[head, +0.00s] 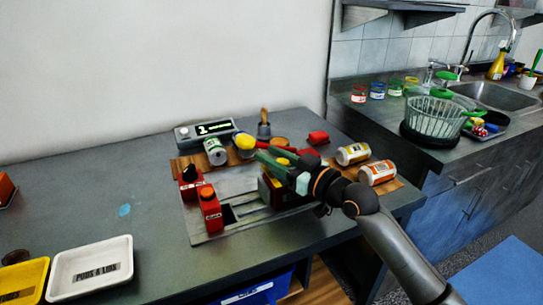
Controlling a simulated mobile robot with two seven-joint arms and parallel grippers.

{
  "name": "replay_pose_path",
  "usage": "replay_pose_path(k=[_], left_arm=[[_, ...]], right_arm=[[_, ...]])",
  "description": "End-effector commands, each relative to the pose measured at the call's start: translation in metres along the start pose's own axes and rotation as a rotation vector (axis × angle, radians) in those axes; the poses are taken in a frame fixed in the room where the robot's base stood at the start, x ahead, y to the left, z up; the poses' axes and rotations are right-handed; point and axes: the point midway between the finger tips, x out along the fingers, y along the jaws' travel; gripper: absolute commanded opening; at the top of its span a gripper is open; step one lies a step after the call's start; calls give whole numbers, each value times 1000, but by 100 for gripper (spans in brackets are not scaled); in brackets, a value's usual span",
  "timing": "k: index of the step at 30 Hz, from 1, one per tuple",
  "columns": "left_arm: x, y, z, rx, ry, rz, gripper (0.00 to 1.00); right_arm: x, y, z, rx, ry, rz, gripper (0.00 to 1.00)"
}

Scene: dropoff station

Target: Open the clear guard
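I cannot make out a clear guard for certain; any see-through cover is too faint or hidden behind my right gripper. A grey metal plate (236,184) lies on the table, with slots at its front. On its left side stand two red blocks, one with a black knob (189,176) and one with an orange top (208,203). My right gripper (284,172) reaches in from the right over the plate's right part, close to a dark box with a yellow top (276,190). Its fingers blend with the objects there, so their opening is unclear. My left gripper is not in view.
A display box (204,130), a white-green can (215,151) and a bell (264,127) stand behind the plate. A white tray (90,267) and yellow tray (22,280) sit front left. The table's left middle is mostly clear.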

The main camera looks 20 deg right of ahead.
Motion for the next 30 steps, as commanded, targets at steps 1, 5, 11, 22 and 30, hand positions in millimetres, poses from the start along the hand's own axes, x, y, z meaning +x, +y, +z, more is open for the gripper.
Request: replay_pose_path(k=[1,5,11,22,30], left_arm=[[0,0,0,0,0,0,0],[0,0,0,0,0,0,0],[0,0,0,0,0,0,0],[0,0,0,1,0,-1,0],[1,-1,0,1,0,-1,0]], right_arm=[[0,0,0,1,-1,-1,44],[0,-1,0,0,0,-1,59],[0,-1,0,0,0,-1,66],[-24,0,1,-4,-3,0,66],[-69,-1,2,-2,-4,-1,66]])
